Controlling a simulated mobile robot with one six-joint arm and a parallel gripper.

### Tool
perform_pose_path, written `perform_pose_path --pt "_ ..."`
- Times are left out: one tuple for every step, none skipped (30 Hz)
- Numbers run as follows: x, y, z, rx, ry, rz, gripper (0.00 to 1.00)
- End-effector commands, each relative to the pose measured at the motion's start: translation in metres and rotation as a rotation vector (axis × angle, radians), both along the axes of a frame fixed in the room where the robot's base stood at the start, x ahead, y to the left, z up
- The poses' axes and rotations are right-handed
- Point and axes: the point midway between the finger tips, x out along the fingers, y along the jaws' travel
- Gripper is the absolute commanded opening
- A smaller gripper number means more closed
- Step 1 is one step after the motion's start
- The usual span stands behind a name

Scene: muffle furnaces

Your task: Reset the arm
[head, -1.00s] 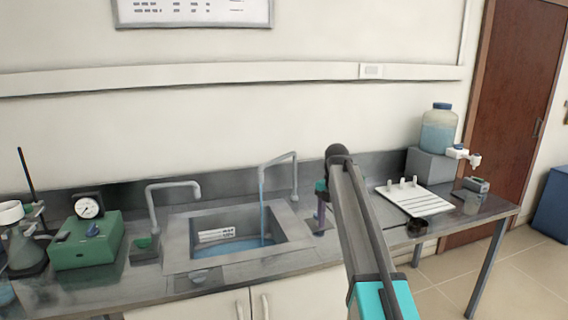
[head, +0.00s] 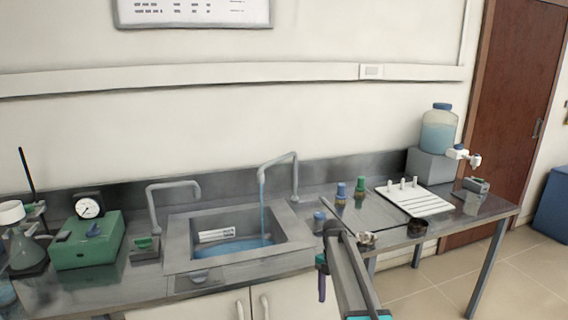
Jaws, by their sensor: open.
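My arm comes up from the bottom edge, right of centre, in front of the bench edge. My gripper (head: 321,288) shows as a small dark purple part hanging below a green joint, left of the arm and in front of the cupboard. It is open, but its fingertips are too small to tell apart. I see nothing held in it. The arm link hides part of the bench front.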

Motion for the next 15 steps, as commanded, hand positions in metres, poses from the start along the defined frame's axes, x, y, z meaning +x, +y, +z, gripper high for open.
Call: perform_pose_path --pt "-0.014 0.0 -0.017 -0.003 0.02 -0.008 0.63" --pt "-0.02 -0.001 -0.026 -0.005 0.03 -0.013 0.63" --pt "-0.028 -0.001 -0.038 -0.008 0.042 -0.022 0.63" --pt "-0.034 -0.001 -0.047 -0.011 0.052 -0.028 0.63" --pt "-0.041 -0.001 -0.055 -0.013 0.061 -0.038 0.63" --pt "-0.05 -0.001 -0.067 -0.018 0.072 -0.049 0.63" --pt "-0.056 -0.001 -0.075 -0.021 0.082 -0.058 0.63" --pt "-0.063 -0.002 -0.083 -0.026 0.091 -0.069 0.63" --pt "-0.073 -0.002 -0.094 -0.031 0.103 -0.083 0.63" --pt "-0.08 -0.002 -0.102 -0.036 0.11 -0.094 0.63" --pt "-0.087 -0.002 -0.11 -0.042 0.12 -0.107 0.63" --pt "-0.096 -0.002 -0.12 -0.048 0.129 -0.122 0.63" --pt "-0.104 -0.002 -0.128 -0.054 0.137 -0.136 0.63" --pt "-0.111 -0.003 -0.135 -0.06 0.145 -0.149 0.63" --pt "-0.122 -0.003 -0.145 -0.069 0.156 -0.169 0.63"
